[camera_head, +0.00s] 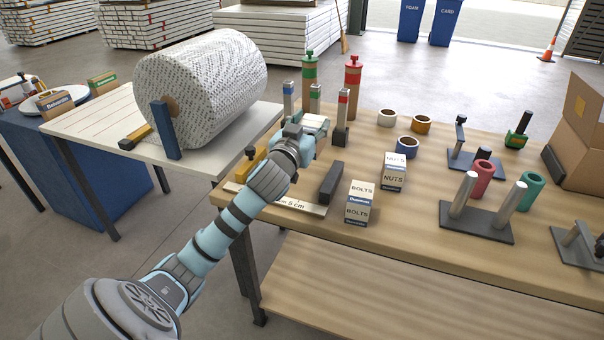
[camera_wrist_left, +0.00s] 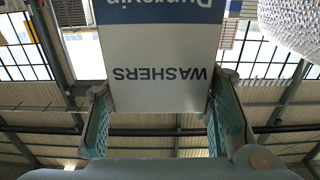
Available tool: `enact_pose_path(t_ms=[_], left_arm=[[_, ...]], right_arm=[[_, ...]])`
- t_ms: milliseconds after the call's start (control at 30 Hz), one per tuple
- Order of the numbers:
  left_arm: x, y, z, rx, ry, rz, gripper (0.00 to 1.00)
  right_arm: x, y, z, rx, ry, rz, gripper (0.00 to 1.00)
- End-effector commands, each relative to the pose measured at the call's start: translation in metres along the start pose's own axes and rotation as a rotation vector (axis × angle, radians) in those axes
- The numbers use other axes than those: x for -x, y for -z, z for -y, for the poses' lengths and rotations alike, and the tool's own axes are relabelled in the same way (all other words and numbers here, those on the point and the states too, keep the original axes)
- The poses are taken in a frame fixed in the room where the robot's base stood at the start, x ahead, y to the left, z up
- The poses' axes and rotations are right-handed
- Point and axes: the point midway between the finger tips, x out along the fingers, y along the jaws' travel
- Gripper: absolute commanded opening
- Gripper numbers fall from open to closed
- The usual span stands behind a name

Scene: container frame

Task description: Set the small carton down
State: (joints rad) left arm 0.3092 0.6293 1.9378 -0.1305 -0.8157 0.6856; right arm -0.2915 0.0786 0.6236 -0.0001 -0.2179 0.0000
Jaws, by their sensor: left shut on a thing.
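The small carton (camera_head: 316,123) is white with a blue band and shows partly beyond my left gripper (camera_head: 304,137) in the head view. In the left wrist view the carton (camera_wrist_left: 160,62) reads "WASHERS" upside down and sits between the two fingers of my left gripper (camera_wrist_left: 160,92). The gripper is shut on it near the left end of the wooden workbench (camera_head: 400,240). The gripper hides part of the carton and the bench under it, so I cannot tell whether it touches the bench. My right gripper is not in view.
Stacked BOLTS cartons (camera_head: 358,201) and NUTS cartons (camera_head: 394,172) stand to the right. A dark block (camera_head: 331,183) and a "5 cm" strip (camera_head: 300,205) lie nearer. Several posts (camera_head: 341,122) stand close behind the gripper. Bare bench lies right of the NUTS cartons.

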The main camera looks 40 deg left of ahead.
Motion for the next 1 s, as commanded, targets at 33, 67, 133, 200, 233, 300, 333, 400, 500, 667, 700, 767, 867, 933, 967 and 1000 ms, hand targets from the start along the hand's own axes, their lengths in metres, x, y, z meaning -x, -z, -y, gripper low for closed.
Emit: enact_pose_path(t_ms=[33, 67, 133, 200, 233, 300, 333, 400, 500, 667, 700, 767, 867, 933, 967, 1000], left_arm=[[0.0, -0.027, 0.0, 0.0, 0.0, 0.005, 0.08], [0.0, -0.038, -0.001, 0.0, -0.001, 0.005, 0.08], [0.0, -0.061, -0.001, 0.0, -0.002, 0.002, 0.08], [0.0, -0.077, -0.001, 0.001, -0.002, 0.001, 0.08], [0.0, -0.081, -0.001, 0.0, -0.002, 0.0, 0.08], [0.0, -0.088, -0.001, 0.001, -0.002, -0.001, 0.08], [0.0, -0.092, -0.001, 0.001, -0.002, -0.001, 0.08], [0.0, -0.103, -0.001, 0.0, -0.003, -0.001, 0.08], [0.0, -0.125, -0.001, 0.0, -0.003, 0.0, 0.08], [0.0, -0.13, -0.001, 0.001, -0.004, -0.002, 0.08], [0.0, -0.13, -0.001, 0.001, -0.004, -0.002, 0.08], [0.0, -0.129, -0.001, 0.001, -0.004, -0.002, 0.08], [0.0, -0.13, -0.001, 0.001, -0.003, -0.001, 0.6], [0.0, -0.13, -0.001, 0.001, -0.003, -0.001, 0.68], [0.0, -0.13, -0.001, 0.001, -0.003, -0.001, 0.68], [0.0, -0.13, -0.001, 0.001, -0.003, -0.001, 0.68]], right_arm=[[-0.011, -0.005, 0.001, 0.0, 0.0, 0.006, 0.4], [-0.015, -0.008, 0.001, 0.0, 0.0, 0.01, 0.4], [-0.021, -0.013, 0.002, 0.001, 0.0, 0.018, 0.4], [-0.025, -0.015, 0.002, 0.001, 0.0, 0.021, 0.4], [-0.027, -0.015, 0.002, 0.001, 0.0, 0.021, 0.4], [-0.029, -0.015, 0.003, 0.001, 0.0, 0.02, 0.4], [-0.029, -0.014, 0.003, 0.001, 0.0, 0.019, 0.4], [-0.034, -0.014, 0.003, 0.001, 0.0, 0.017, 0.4], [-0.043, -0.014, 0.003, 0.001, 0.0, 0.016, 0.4], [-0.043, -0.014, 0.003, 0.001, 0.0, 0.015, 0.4], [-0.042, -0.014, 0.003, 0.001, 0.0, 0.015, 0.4], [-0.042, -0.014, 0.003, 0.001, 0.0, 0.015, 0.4], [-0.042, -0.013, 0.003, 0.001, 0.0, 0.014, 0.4], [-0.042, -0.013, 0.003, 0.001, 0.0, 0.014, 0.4], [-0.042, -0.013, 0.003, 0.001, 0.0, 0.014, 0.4], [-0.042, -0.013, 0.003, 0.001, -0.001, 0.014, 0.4]])
